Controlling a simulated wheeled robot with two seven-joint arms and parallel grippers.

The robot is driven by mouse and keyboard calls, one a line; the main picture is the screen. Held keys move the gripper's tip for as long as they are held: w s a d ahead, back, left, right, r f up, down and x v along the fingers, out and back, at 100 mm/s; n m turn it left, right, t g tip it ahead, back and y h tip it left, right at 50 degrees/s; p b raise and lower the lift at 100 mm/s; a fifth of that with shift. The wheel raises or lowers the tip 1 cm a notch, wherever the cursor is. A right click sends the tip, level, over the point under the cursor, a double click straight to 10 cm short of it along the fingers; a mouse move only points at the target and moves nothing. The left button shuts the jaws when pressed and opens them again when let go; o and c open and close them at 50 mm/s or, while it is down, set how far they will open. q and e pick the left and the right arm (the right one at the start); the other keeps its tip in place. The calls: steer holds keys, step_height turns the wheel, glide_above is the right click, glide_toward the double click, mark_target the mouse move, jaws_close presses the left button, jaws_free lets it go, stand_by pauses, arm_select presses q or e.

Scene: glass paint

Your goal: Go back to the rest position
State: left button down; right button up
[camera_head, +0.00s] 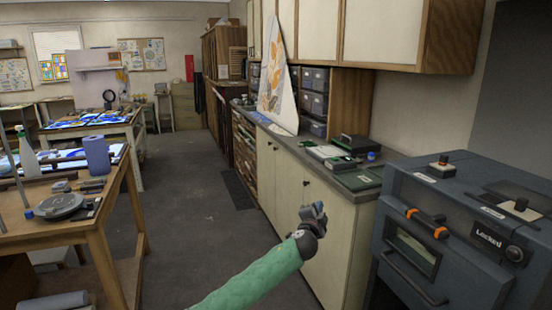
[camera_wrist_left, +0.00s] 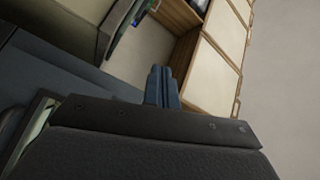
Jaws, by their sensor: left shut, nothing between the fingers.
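My left arm, in a green sleeve, reaches up from the bottom middle of the head view. Its gripper (camera_head: 313,214) is in the air in front of the cream cabinet doors, left of the dark kiln-like oven. In the left wrist view the two fingers of the left gripper (camera_wrist_left: 161,86) lie side by side, shut, with nothing between them. My right gripper is in neither view.
The dark blue oven (camera_head: 470,230) marked "Locked" stands close at the right. The counter (camera_head: 290,142) runs back along the right wall. A wooden workbench (camera_head: 110,205) stands at the left. The floor (camera_head: 195,190) between is clear.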

arm_select(q)
steer(key=s+a+f+n+g+y, duration=0.45)
steer(key=a+f+n, duration=0.4)
steer(key=a, duration=0.25)
steer(key=s+a+f+n+g, duration=0.25)
steer(key=s+a+f, duration=0.35)
steer(key=s+f, duration=0.45)
steer(key=s+a+f+n+g, duration=0.25)
steer(key=s+a+f, duration=0.4)
steer(key=f, duration=0.65)
steer(key=s+a+f+n+g+y, duration=0.1)
steer(key=s+a+f+g, duration=0.15)
steer(key=s+f, duration=0.65)
steer(key=s+a+f+g, duration=0.1)
steer(key=s+a+f, duration=0.4)
steer(key=s, duration=0.5)
steer(key=s+f+g, duration=0.1)
steer(key=s+f, duration=0.5)
steer(key=s, duration=0.5)
steer(key=s+f+g, duration=0.2)
steer(key=s+f, duration=0.4)
steer(key=s, duration=0.6)
steer(key=shift+n, duration=0.35)
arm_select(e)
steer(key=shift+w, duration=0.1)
arm_select(q)
steer(key=shift+f+y, duration=0.1)
steer(key=shift+y, duration=0.15)
